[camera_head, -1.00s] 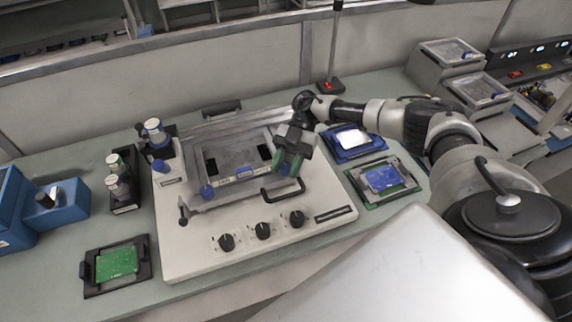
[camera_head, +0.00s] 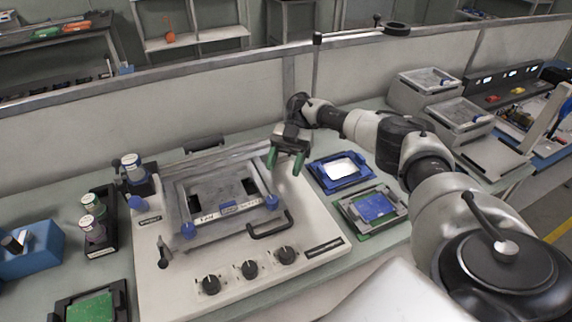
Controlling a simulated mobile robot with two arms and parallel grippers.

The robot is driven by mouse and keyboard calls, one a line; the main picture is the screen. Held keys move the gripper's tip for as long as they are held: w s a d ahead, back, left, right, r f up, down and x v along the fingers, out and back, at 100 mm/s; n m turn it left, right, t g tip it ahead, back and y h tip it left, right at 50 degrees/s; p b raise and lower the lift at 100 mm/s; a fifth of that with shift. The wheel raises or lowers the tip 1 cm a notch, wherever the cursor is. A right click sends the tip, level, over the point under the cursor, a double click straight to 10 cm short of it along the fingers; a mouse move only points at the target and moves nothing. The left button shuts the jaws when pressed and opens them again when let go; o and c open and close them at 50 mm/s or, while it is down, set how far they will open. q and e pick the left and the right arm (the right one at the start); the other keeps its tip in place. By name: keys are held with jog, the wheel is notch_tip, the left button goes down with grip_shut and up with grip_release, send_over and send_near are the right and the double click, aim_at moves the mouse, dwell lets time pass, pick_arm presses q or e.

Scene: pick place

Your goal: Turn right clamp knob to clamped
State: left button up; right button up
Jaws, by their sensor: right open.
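The right clamp knob (camera_head: 271,202) is a small blue knob at the front right corner of the grey clamp frame (camera_head: 222,212). A similar blue left clamp knob (camera_head: 188,230) sits at the frame's front left corner. The frame lies on a white fixture base (camera_head: 190,262). My right gripper (camera_head: 285,161) is open and empty, with two green-tipped fingers pointing down. In the picture it is above and slightly right of the right knob, apart from it. Whether the knob is clamped cannot be told. My left gripper is out of view.
Several black knobs (camera_head: 250,269) and a black handle (camera_head: 270,224) are on the base's front. A blue tray (camera_head: 341,171) and a tray with a blue board (camera_head: 372,207) lie to the right. Bottles (camera_head: 92,219) stand left. A low wall runs behind.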

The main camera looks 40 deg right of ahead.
jog(key=shift+v, duration=0.85)
jog(key=shift+s+r, duration=0.1)
jog(key=shift+r, duration=0.05)
